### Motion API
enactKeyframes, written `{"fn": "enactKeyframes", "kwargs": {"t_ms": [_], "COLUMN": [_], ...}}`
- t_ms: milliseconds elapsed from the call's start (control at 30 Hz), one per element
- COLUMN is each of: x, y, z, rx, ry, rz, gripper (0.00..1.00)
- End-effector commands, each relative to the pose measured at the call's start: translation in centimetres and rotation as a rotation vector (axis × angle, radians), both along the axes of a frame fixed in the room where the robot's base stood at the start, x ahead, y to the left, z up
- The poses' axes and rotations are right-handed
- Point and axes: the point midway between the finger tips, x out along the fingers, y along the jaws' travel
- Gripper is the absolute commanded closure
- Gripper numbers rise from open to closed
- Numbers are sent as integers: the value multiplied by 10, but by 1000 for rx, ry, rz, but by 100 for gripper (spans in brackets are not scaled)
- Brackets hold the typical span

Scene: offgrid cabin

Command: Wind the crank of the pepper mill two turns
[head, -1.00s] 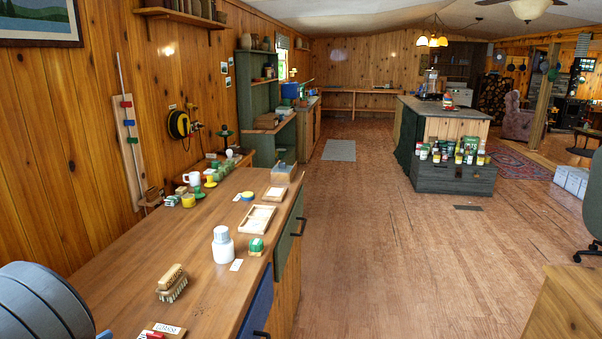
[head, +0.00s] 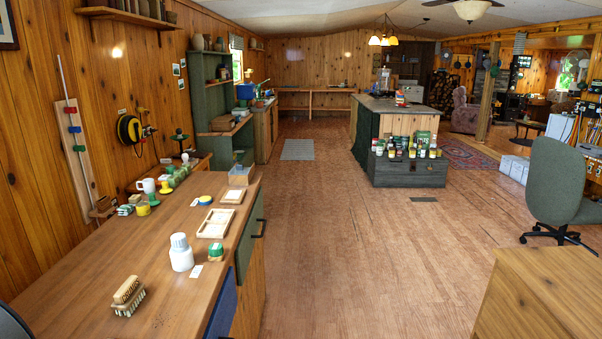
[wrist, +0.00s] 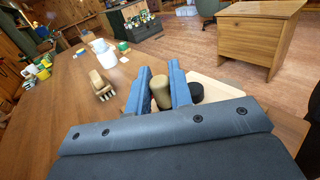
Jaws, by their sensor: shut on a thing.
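In the wrist view my gripper (wrist: 159,72) has its two blue fingers closed around a tan rounded knob (wrist: 160,88), which looks like the crank knob of the pepper mill. A dark round piece (wrist: 196,92) shows just right of the right finger; I cannot tell whether it belongs to the mill. The mill's body and crank arm are hidden or not recognisable behind the fingers and palm. The head view does not show the mill or my gripper.
A wooden brush (head: 128,297) lies on the wooden counter (head: 85,275), left of my gripper in the wrist view. Open floor lies right.

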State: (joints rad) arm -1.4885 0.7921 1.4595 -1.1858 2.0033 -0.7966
Motion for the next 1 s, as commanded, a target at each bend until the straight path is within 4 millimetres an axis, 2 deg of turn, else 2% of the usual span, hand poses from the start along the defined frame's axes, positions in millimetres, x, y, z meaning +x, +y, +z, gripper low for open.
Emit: {"fn": "enactKeyframes", "kwargs": {"t_ms": [1000], "x": [12], "y": [-6], "z": [1], "rx": [1], "ry": [-2], "rz": [-2], "gripper": [100]}}
